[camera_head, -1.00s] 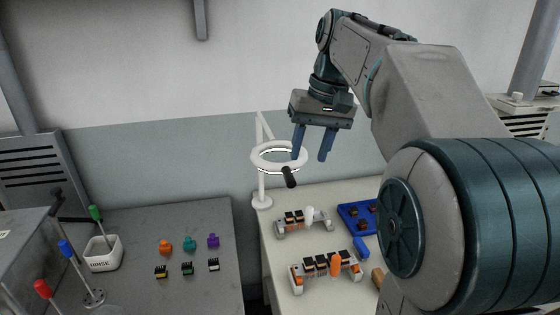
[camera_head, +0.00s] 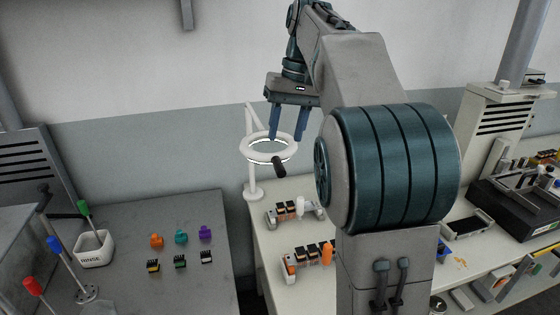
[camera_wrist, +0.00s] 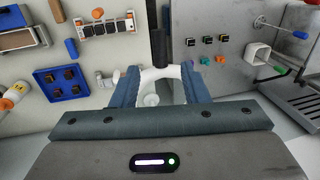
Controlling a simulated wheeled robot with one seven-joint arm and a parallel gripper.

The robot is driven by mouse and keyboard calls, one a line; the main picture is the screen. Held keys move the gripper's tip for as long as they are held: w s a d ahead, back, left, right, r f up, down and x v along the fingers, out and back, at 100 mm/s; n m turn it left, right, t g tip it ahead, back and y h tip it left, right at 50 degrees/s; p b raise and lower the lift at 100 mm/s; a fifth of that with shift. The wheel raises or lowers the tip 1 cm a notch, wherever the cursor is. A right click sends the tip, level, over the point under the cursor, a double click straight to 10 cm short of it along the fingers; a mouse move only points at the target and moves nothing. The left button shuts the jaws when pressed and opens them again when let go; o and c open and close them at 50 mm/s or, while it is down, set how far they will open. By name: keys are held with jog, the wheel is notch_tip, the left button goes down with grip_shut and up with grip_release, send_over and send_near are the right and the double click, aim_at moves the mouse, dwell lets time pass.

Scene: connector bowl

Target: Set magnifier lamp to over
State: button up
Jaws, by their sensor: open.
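The magnifier lamp (camera_head: 251,150) stands at the back left corner of the light workbench. Its white ring head (camera_head: 247,157) is held out from a thin white post, and a black handle (camera_head: 279,166) sticks out toward the front right. My gripper (camera_head: 288,139) is open, with blue fingers pointing down just above the back of the ring. In the wrist view the white ring (camera_wrist: 160,73) shows between my open fingers (camera_wrist: 155,88), and the black handle (camera_wrist: 158,40) extends away beyond it. I cannot tell whether the fingers touch the ring.
Connector fixtures with orange ends (camera_head: 289,265) sit on the bench below the lamp. The grey left table (camera_head: 200,285) holds small coloured connectors (camera_head: 181,236), a white rinse cup (camera_head: 92,250) and screwdrivers. A blue tray (camera_wrist: 67,98) shows in the wrist view.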

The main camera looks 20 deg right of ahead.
aim_at(280, 163)
jog(key=f, duration=0.3)
jog(key=a+f, duration=0.1)
jog(key=f, duration=0.3)
jog(key=shift+a+f, duration=0.1)
jog(key=shift+a, duration=0.1)
grip_shut()
